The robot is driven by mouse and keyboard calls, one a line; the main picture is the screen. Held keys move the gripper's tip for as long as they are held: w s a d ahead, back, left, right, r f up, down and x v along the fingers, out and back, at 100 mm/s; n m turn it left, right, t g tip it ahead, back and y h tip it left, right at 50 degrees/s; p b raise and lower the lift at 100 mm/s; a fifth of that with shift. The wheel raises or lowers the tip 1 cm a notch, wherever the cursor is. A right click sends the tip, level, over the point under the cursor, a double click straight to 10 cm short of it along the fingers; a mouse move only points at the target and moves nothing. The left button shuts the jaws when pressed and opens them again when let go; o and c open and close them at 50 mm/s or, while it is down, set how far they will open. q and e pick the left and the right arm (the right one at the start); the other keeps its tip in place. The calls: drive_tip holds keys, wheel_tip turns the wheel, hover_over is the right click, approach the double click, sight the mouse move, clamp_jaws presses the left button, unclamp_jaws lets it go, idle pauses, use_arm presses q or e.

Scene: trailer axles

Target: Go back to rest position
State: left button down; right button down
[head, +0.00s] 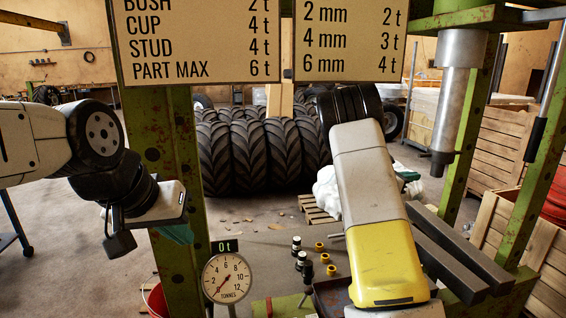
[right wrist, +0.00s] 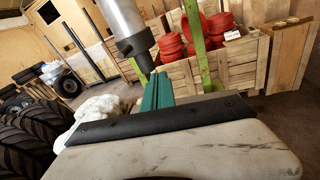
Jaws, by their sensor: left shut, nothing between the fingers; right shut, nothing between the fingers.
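My left gripper (head: 178,234) hangs in front of the green press post (head: 172,150), at the left of the head view. Its teal fingers are closed and hold nothing. My right arm rises in the middle of the head view and hides most of my right gripper there. In the right wrist view my right gripper (right wrist: 156,92) shows its teal fingers together and empty. They point toward wooden crates, and the steel press ram (right wrist: 130,30) appears just above them. The ram (head: 455,95) also hangs at the right of the head view.
A dial gauge (head: 227,278) under a "0 t" display stands at the front. Small black and yellow parts (head: 320,247) lie beside my right arm. Dark steel bars (head: 460,250) lie to its right. Signs (head: 200,45) hang above; large tyres (head: 255,155) stand behind.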

drive_tip(key=s+a+m+g+y, duration=0.1)
drive_tip(key=s+a+m+y, duration=0.25)
drive_tip(key=s, duration=0.25)
drive_tip(key=s+a+r+m+g+y, duration=0.1)
drive_tip(key=s+a+m+y, duration=0.1)
drive_tip(key=s+m, duration=0.25)
drive_tip(key=s+a+m+g+y, duration=0.1)
drive_tip(key=s+a+m+y, duration=0.15)
drive_tip(key=s, duration=0.35)
drive_tip(key=s+a+r+m+t+y, duration=0.2)
drive_tip(key=s+a+r+m+y, duration=0.1)
drive_tip(key=s+a, duration=0.6)
drive_tip(key=s+a+r+m+t+y, duration=0.2)
drive_tip(key=s+a+m+y, duration=0.4)
drive_tip(key=a, duration=1.1)
drive_tip(key=s+r+y, duration=0.1)
drive_tip(key=s, duration=0.3)
drive_tip(key=shift+a, duration=0.3)
drive_tip(key=shift+s+r, duration=0.1)
